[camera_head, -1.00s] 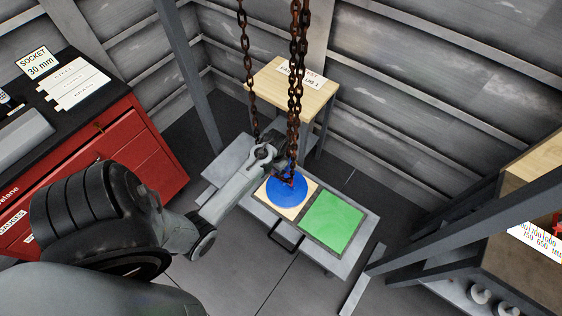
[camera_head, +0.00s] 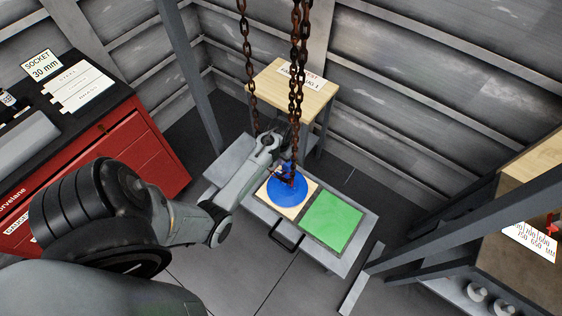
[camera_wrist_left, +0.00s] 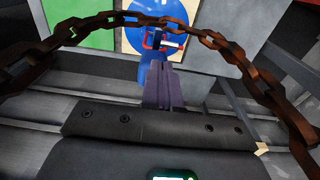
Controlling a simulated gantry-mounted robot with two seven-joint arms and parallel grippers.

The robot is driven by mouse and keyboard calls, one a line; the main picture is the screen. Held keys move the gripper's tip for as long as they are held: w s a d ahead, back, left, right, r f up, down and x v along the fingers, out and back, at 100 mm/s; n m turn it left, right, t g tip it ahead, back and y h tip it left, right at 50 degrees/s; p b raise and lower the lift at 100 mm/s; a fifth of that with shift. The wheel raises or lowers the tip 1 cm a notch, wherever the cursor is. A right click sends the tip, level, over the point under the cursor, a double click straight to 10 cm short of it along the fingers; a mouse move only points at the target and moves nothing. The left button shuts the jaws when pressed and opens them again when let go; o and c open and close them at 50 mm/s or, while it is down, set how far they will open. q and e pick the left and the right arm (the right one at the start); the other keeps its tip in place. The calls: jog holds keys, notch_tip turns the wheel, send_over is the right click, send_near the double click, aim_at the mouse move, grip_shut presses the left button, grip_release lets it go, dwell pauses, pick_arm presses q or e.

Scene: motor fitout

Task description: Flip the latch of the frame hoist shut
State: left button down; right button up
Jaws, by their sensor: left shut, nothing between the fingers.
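The frame hoist's rusty chains (camera_head: 295,80) hang from above, with a blue hook (camera_head: 287,168) at the lower end over the bench. In the left wrist view the blue hook (camera_wrist_left: 152,75) shows a small red latch piece (camera_wrist_left: 149,42) and a pale pin just beyond my fingertips. I cannot tell whether the latch is shut. My left gripper (camera_head: 288,140) is beside the hook, partly hidden by the chains. In the left wrist view its fingers (camera_wrist_left: 164,72) are shut and empty, overlapping the hook in the picture; contact is unclear. My right gripper is not in view.
Below the hook is a grey bench (camera_head: 357,255) with a blue disc (camera_head: 287,196) on a pale panel and a green square (camera_head: 333,221). A wooden table (camera_head: 275,82) stands behind, a red cabinet (camera_head: 150,160) at left. Chain loops (camera_wrist_left: 215,42) cross the left wrist view.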

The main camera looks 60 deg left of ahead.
pick_arm(q)
jog(key=b, duration=0.2)
send_over(280, 172)
jog(key=d, duration=0.1)
jog(key=f, duration=0.7)
jog(key=shift+s+d+f, duration=0.1)
jog(key=shift+d+f, duration=0.1)
jog(key=shift+f, duration=0.5)
